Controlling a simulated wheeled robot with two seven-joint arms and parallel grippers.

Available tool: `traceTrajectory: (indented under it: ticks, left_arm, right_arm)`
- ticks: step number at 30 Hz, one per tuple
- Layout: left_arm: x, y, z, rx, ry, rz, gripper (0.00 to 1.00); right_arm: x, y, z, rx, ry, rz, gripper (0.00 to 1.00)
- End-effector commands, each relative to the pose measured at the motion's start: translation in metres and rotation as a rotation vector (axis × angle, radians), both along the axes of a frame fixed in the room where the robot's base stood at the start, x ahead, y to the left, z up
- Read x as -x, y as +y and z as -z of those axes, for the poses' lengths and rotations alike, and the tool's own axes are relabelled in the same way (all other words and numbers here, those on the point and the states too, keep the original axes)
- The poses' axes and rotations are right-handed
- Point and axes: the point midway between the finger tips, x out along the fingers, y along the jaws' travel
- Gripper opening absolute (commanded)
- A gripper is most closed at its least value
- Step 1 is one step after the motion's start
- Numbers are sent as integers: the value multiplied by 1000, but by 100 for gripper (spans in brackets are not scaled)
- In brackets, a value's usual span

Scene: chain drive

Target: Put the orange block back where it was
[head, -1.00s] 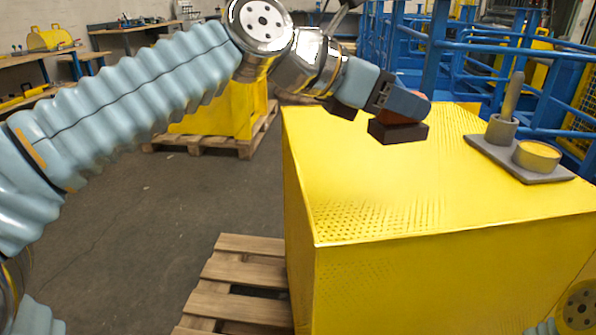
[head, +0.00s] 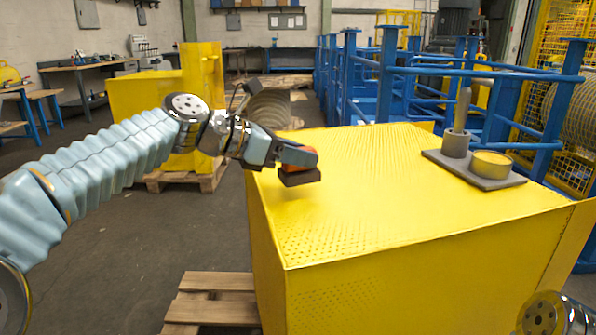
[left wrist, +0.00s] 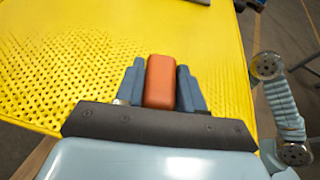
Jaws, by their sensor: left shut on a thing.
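The orange block (head: 290,168) is in my left gripper (head: 299,165) in the head view, above the left part of the yellow box top (head: 390,190). Fingers and a dark part cover much of it there. In the left wrist view the orange block (left wrist: 160,82) stands between the two blue-grey fingers of my left gripper (left wrist: 161,85), which is shut on it. A soft shadow lies on the yellow top below the gripper, and the block looks a little above the surface. My right gripper is not in view.
A grey tray (head: 510,181) with a grey cup (head: 455,145) holding an upright handle and a round yellow-topped dish (head: 491,163) stands at the box's right rear. Blue railings (head: 450,70) rise behind. The middle of the top is clear. A wooden pallet (head: 215,300) shows at front left.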

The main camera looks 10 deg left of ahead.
Motion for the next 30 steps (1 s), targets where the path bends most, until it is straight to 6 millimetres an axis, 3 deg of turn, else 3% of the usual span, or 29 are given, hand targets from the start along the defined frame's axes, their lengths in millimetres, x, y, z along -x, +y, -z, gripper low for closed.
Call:
traceTrajectory:
  ticks: [1,4,15,16,20,30]
  left_arm:
    - [1,0,14,0,4,0,3]
    - [1,-1,27,0,2,1,3]
    - [1,-1,31,-1,1,1,3]
    - [1,-1,30,-1,1,1,43]
    - [1,-1,30,-1,1,1,63]
    - [1,-1,26,-1,0,1,64]
  right_arm:
    - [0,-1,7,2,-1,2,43]
    - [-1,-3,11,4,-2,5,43]
    - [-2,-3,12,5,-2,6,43]
    - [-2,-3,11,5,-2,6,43]
    - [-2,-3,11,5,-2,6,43]
    - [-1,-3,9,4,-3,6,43]
